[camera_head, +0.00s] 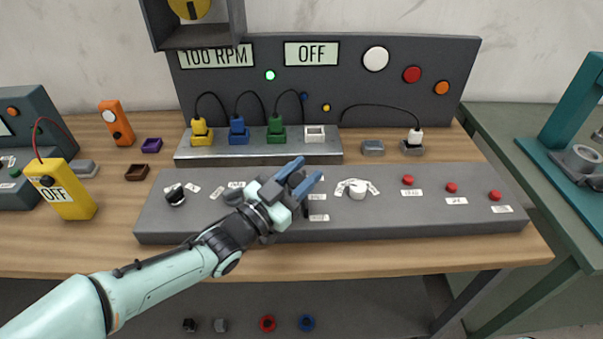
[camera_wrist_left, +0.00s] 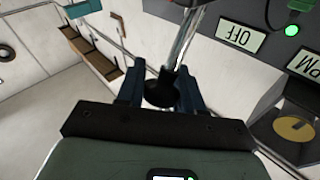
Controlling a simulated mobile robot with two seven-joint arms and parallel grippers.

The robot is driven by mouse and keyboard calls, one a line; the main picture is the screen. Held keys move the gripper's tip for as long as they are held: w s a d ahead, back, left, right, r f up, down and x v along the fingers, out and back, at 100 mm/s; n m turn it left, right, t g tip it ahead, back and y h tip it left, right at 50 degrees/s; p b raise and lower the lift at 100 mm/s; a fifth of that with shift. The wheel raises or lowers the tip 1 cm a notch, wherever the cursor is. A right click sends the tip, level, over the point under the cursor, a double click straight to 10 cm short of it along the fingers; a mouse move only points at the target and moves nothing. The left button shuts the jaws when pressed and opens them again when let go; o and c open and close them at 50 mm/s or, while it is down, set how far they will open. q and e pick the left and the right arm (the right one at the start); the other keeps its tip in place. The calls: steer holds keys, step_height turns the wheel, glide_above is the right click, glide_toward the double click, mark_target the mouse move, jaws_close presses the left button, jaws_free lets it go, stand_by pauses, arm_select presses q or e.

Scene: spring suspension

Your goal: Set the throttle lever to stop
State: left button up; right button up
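My left gripper (camera_head: 308,168) is over the middle of the grey control panel (camera_head: 430,218), its two blue fingers apart. In the left wrist view a dark round knob on a silver shaft, seemingly the throttle lever (camera_wrist_left: 161,94), sits between the fingers of my left gripper (camera_wrist_left: 161,72). The knob about fills the gap; whether both fingers press on it is unclear. In the head view the gripper hides most of the lever, and labels (camera_head: 318,217) show beside it. The stop label cannot be read. My right gripper is not in view.
A black knob (camera_head: 175,197) is left on the panel, a white knob (camera_head: 357,189) right of the gripper, with red buttons (camera_head: 452,187) beyond. Behind stands a rail with coloured plugs (camera_head: 238,130) and cables. The displays read 100 RPM (camera_head: 216,56) and OFF (camera_head: 311,54); a green lamp (camera_head: 270,75) is lit.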

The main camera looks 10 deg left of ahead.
arm_select(q)
steer(key=o, duration=0.3)
steer(key=shift+s+d+r+h, duration=0.25)
steer(key=shift+d+r+h, duration=0.05)
steer(key=shift+r, duration=0.3)
steer(key=shift+s, duration=0.1)
steer(key=shift+a+f, duration=0.1)
steer(key=shift+f, duration=0.1)
steer(key=shift+a, duration=0.1)
steer(key=v, duration=1.3)
steer(key=shift+s+r, duration=0.1)
steer(key=shift+s, duration=0.1)
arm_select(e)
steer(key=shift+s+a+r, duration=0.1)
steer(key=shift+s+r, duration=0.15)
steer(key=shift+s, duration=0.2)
